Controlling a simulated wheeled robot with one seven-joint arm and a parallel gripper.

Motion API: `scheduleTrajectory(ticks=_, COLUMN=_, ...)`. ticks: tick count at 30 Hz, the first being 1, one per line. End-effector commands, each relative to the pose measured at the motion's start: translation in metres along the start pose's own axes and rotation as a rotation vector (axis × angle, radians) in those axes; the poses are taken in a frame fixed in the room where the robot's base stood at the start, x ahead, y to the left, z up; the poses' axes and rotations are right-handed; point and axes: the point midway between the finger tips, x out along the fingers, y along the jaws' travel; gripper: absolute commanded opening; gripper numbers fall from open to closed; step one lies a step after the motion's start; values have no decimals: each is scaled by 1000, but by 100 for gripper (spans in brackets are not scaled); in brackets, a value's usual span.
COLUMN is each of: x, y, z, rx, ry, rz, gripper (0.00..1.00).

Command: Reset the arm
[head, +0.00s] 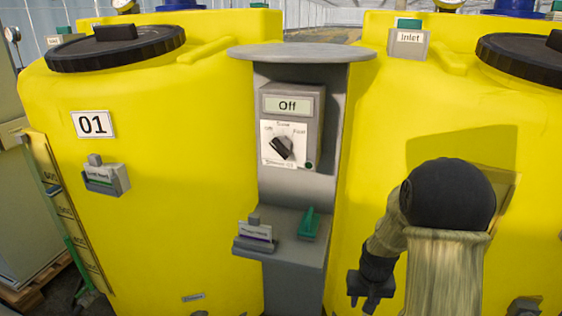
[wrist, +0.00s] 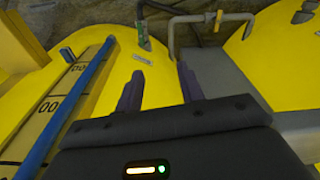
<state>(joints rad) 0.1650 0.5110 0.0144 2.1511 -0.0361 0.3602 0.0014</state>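My arm (head: 440,270) comes in at the lower right of the head view, in front of the right yellow tank. My gripper (head: 363,300) hangs at its end, low and to the right of the grey control post. In the wrist view its two dark purple fingers (wrist: 160,85) stand apart with nothing between them, so it is open. Yellow tank surface shows beyond the gap. The gripper touches nothing that I can make out.
The left yellow tank (head: 170,220) is marked 01. The grey post (head: 300,230) carries a control box (head: 291,125) reading Off, with a dark rotary knob (head: 281,147). A green-handled part (head: 309,223) sits on its lower ledge. A blue tube (wrist: 65,110) shows in the wrist view.

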Motion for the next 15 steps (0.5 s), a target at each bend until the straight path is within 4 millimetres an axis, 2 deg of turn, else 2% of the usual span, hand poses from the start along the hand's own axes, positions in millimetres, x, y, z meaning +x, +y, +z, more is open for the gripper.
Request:
scheduleTrajectory(ticks=1, x=-16, y=-7, z=10, rx=-14, ry=15, rz=-1, gripper=38)
scheduleTrajectory(ticks=6, x=-56, y=-26, z=45, rx=-51, ry=50, rz=-9, gripper=38)
scheduleTrajectory(ticks=9, x=-73, y=-34, z=66, rx=-70, ry=68, rz=-14, gripper=38)
scheduleTrajectory(ticks=15, x=-95, y=-43, z=100, rx=-98, ry=94, rz=-23, gripper=38)
